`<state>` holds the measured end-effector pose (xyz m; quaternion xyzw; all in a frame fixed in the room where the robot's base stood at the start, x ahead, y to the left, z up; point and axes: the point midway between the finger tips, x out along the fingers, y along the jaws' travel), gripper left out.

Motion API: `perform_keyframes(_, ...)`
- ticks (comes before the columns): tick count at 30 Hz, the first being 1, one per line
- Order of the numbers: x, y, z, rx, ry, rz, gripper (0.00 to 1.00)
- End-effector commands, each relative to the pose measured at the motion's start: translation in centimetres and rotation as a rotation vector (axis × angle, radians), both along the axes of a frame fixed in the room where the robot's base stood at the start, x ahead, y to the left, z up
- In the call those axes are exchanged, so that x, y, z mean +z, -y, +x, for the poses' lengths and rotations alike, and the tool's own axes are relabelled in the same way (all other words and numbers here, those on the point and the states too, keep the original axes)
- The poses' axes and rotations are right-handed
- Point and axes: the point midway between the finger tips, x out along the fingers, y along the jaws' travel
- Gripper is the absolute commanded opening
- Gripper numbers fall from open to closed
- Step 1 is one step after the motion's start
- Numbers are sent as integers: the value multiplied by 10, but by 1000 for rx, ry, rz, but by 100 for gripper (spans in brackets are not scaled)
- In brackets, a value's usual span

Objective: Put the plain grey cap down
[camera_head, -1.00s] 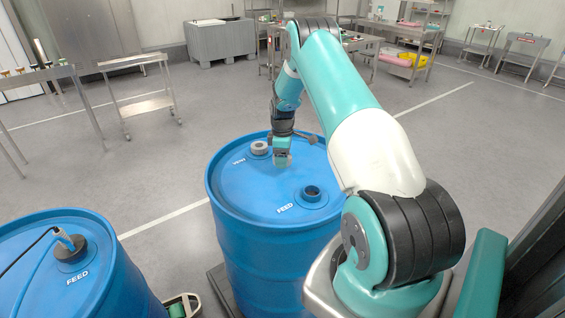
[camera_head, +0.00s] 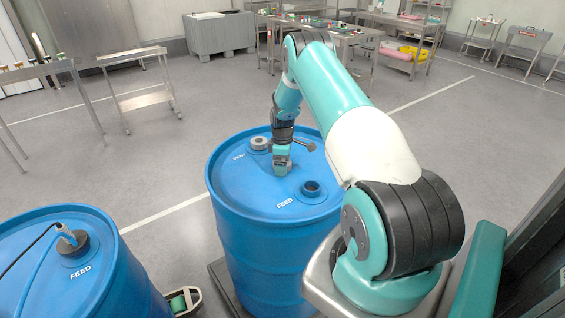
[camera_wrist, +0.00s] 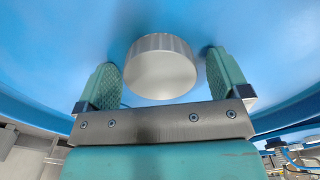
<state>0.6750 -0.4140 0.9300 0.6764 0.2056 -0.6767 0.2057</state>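The plain grey cap (camera_wrist: 160,70) is a smooth round disc with a ridged rim. In the wrist view it lies against the blue drum top, between my two green finger pads. My gripper (camera_wrist: 165,80) is open around the cap, with a narrow gap visible on the right; the left gap is very thin. In the head view my gripper (camera_head: 281,170) is low over the top of the blue drum (camera_head: 240,185), between the vent fitting (camera_head: 260,143) and the dark open feed hole (camera_head: 311,187). The cap cannot be clearly made out there.
A second blue drum (camera_head: 110,270) at the lower left has a hose and cable in its feed fitting. A small tray (camera_head: 183,301) with a green item sits on the floor between the drums. Steel carts and tables stand behind, with open floor between.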

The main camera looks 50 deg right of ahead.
Motion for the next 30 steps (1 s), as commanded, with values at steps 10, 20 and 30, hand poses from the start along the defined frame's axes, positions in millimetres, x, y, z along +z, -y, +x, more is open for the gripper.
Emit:
perform_keyframes(10,19,1,1,0,3,-3,94)
perform_keyframes(20,90,0,1,0,4,-2,94)
perform_keyframes(30,124,-2,1,1,1,0,94)
